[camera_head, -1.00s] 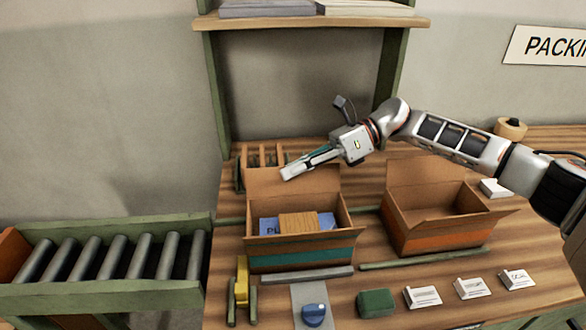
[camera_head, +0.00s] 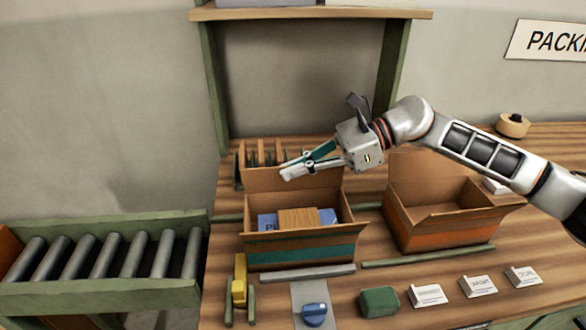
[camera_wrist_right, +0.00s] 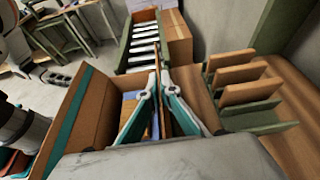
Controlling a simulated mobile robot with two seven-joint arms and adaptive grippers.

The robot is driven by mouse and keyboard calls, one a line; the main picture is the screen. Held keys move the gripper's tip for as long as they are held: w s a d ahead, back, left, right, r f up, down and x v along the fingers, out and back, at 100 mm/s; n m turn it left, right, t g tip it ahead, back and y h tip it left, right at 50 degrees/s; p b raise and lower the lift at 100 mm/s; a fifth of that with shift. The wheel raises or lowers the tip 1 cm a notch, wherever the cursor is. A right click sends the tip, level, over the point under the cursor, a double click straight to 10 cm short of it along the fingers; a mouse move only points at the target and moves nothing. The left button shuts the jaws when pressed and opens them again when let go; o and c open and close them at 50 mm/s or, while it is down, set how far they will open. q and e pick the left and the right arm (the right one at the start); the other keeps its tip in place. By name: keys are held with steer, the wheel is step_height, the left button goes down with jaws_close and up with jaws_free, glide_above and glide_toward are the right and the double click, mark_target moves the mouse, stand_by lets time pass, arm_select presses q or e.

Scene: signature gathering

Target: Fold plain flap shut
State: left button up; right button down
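An open cardboard box with a teal band (camera_head: 300,251) stands on the bench. It holds a wooden-looking block (camera_head: 299,218) and a blue item (camera_head: 268,222). Its plain back flap (camera_head: 270,181) stands up, with no coloured band visible. My right gripper (camera_head: 285,171) reaches in from the right, its fingertips at the flap's upper edge. In the right wrist view its two fingers (camera_wrist_right: 159,80) converge to a narrow gap near the upright cardboard; whether they pinch the flap is unclear. My left gripper is out of view.
A second open box with an orange band (camera_head: 440,233) stands to the right. A wooden rack (camera_head: 262,152) is close behind the flap. A roller conveyor (camera_head: 100,285) lies left. A yellow tool (camera_head: 239,281), blue knob (camera_head: 314,314), green block (camera_head: 379,302) and cards (camera_head: 429,295) line the front.

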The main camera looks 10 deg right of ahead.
steer(key=shift+s+n+t+b, duration=0.35)
steer(key=shift+s+n+t, duration=0.1)
steer(key=shift+n, duration=0.15)
